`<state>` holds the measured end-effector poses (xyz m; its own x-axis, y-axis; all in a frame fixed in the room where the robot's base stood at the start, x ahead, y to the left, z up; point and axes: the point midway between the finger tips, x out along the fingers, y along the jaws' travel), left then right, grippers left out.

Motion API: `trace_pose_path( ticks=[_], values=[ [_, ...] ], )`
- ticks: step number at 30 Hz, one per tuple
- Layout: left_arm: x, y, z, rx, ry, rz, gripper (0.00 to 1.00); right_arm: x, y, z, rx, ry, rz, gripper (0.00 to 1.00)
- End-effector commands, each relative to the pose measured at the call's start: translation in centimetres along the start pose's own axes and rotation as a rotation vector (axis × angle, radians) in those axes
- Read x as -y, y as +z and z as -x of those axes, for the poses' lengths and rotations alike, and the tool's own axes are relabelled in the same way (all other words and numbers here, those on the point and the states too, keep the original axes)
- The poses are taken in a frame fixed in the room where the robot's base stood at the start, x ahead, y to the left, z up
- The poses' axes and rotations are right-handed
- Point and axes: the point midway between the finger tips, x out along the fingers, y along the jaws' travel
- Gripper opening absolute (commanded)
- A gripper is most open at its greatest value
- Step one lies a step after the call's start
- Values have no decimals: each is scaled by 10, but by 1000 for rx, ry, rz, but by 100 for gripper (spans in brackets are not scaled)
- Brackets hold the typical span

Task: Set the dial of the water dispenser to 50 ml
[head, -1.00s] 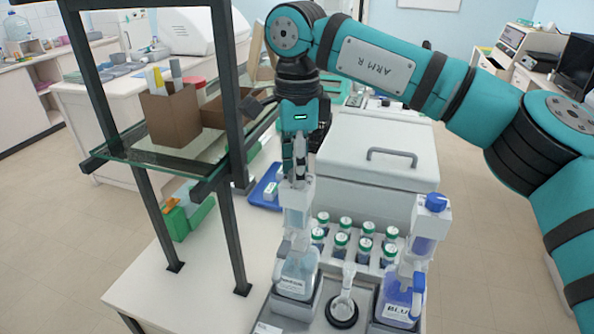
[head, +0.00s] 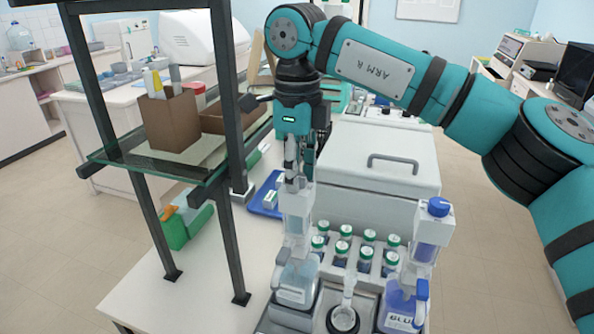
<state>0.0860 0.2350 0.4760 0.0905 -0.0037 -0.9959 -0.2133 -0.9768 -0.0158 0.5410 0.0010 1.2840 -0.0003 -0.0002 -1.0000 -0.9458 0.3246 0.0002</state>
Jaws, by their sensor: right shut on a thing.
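The water dispenser (head: 297,284) is a clear bottle with a white label and a pale upright pump head, standing at the front left of the staining station. My right gripper (head: 298,176) points straight down over it and is shut on the dial at its top. The dial is mostly hidden between the fingers, and its marking cannot be read. My left gripper is not in view.
A dispenser with blue liquid and a blue cap (head: 438,207) stands to the right. Several green-capped vials (head: 367,253) stand behind, before a white lidded box (head: 380,165). A black-framed glass shelf (head: 150,165) rises close on the left.

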Motion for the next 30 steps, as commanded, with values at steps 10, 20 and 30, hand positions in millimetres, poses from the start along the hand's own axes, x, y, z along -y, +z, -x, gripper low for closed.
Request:
trace_pose_path(
  ticks=[10, 20, 30],
  values=[
    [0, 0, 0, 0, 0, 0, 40, 0, 0, 0, 1, 0, 0, 37],
    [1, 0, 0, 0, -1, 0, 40, 0, 0, 0, 0, 0, 1, 52],
    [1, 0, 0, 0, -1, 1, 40, 0, 1, 39, 2, -4, -1, 52]
  ],
)
